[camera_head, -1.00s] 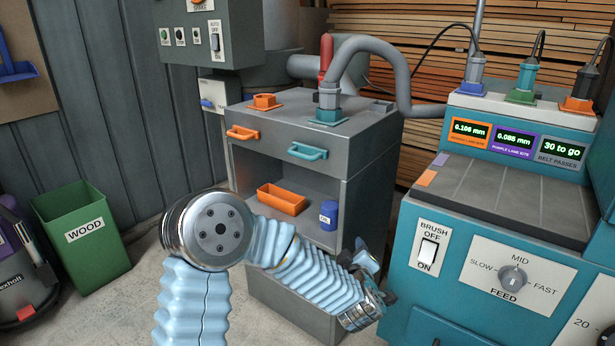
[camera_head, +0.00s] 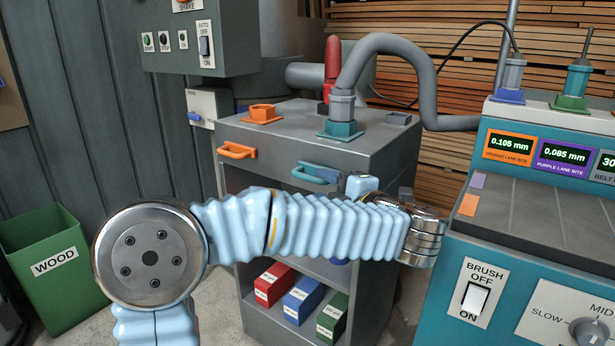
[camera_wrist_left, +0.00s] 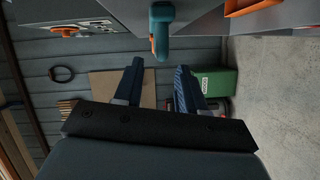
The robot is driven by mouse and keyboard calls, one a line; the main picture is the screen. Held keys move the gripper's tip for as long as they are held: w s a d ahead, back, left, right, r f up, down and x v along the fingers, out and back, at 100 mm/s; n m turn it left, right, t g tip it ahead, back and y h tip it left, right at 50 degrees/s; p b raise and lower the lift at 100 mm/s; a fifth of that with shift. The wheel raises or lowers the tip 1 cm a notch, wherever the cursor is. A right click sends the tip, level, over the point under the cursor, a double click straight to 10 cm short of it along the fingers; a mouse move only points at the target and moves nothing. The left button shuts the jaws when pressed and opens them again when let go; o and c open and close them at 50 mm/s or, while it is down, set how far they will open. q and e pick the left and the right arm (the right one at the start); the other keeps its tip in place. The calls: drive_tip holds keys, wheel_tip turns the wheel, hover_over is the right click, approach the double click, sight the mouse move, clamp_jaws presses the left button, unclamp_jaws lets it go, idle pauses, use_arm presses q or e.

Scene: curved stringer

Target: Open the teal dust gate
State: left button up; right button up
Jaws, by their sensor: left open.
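The teal port (camera_head: 340,130) of the dust gate sits on top of the grey cabinet, with a grey hose fitted into it. Below it, on the cabinet front, is a teal handle (camera_head: 316,175), its right end partly hidden by my left arm. In the left wrist view, the teal handle (camera_wrist_left: 162,30) lies just beyond and roughly between the fingertips of my left gripper (camera_wrist_left: 158,68). The gripper is open and empty, apart from the handle. In the head view its fingers are mostly hidden behind my arm. My right gripper is not in view.
An orange handle (camera_head: 237,151) is on the same cabinet (camera_head: 290,135), to the left. Coloured boxes stand on its lower shelf, and a green wood bin (camera_head: 45,255) is at left. A teal machine (camera_head: 455,285) with a brush switch stands close on the right.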

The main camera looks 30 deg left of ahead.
sight(312, 180)
use_arm(q)
drive_tip(key=x, duration=0.7)
drive_tip(key=shift+c, duration=0.3)
clamp_jaws()
